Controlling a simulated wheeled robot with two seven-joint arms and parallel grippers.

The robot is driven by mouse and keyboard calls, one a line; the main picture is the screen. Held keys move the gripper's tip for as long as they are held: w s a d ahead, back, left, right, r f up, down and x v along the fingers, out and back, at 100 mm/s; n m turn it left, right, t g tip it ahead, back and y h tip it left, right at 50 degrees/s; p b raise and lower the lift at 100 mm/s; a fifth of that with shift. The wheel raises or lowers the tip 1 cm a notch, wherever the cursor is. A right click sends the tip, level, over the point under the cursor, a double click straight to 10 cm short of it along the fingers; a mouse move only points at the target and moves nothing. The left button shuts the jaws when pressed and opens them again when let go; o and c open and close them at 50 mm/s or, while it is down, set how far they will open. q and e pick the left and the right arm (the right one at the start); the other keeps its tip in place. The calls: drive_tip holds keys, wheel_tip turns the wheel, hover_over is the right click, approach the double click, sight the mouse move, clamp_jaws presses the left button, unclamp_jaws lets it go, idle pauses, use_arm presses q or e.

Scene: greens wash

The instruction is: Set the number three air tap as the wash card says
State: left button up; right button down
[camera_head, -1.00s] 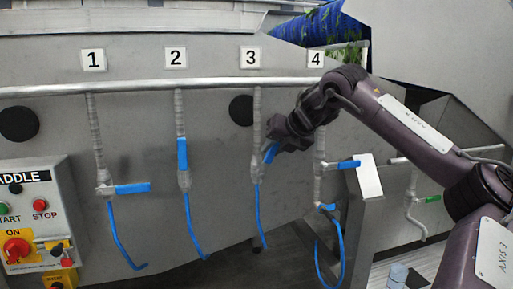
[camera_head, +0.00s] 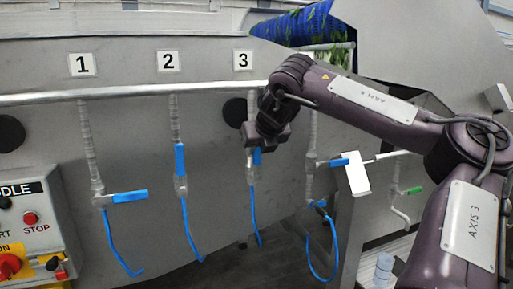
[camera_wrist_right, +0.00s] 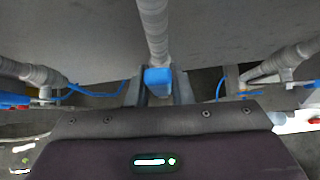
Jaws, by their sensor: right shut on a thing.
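The number three air tap hangs on its grey hose below the sign 3 (camera_head: 243,61). Its blue handle (camera_head: 257,157) shows just under my right gripper (camera_head: 259,148) and looks nearly upright, in line with the hose. In the right wrist view the blue handle (camera_wrist_right: 158,80) sits between the two fingers of my right gripper (camera_wrist_right: 158,90), which is shut on it. The gripper hides the upper part of the handle in the head view. A blue tube (camera_head: 254,217) hangs below the tap. No readable wash card shows. My left gripper is out of view.
Tap one's blue handle (camera_head: 130,196) lies level; tap two's blue handle (camera_head: 180,158) is upright. The fourth tap's blue handle (camera_head: 340,162) lies about level, close right of my gripper, near a blank white plate (camera_head: 355,175). A control box (camera_head: 38,225) stands at left.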

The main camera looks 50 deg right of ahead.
drive_tip(key=shift+s+f, duration=0.1)
drive_tip(key=shift+f, duration=0.25)
drive_tip(key=c, duration=1.7)
unclamp_jaws()
drive_tip(key=o, duration=0.4)
drive_tip(key=shift+a+r, duration=0.1)
drive_tip(key=shift+r, duration=0.05)
drive_tip(key=shift+r, duration=0.1)
drive_tip(key=b+v, duration=0.3)
drive_tip(key=v, duration=0.4)
drive_tip(key=shift+s+a+r, duration=0.1)
drive_tip(key=shift+a+r, duration=0.05)
drive_tip(key=shift+r, duration=0.05)
